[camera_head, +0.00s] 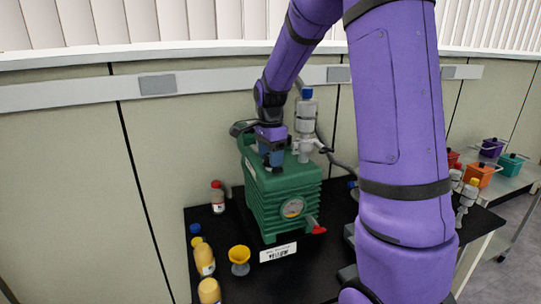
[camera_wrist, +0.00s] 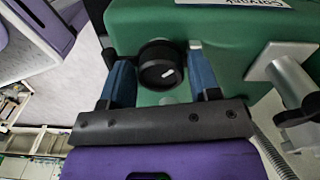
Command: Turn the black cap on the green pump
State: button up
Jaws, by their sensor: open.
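The green pump (camera_head: 283,200) stands on the black bench top, with a round gauge and a red lever on its front. It also fills the upper part of the wrist view (camera_wrist: 230,50). The black cap (camera_wrist: 160,67), round with a small white mark, sits on the pump and lies between my two blue fingers in the wrist view. My gripper (camera_head: 271,160) points down over the pump's top. It is open (camera_wrist: 163,85), with a finger on either side of the cap and gaps visible. The cap is hidden behind my gripper in the head view.
A grey metal fitting with a blue top (camera_head: 305,125) rises from the pump right beside my gripper. Several bottles and a yellow funnel (camera_head: 239,255) stand at the bench's left front. Colored containers (camera_head: 480,174) sit on a cart at right.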

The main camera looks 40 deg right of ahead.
jog(key=c, duration=0.7)
jog(key=shift+o, duration=0.2)
jog(key=n, duration=0.9)
jog(key=shift+n, duration=0.3)
jog(key=n, duration=0.6)
jog(key=shift+s+d, duration=0.1)
jog(key=n, duration=0.6)
jog(key=shift+n, duration=0.3)
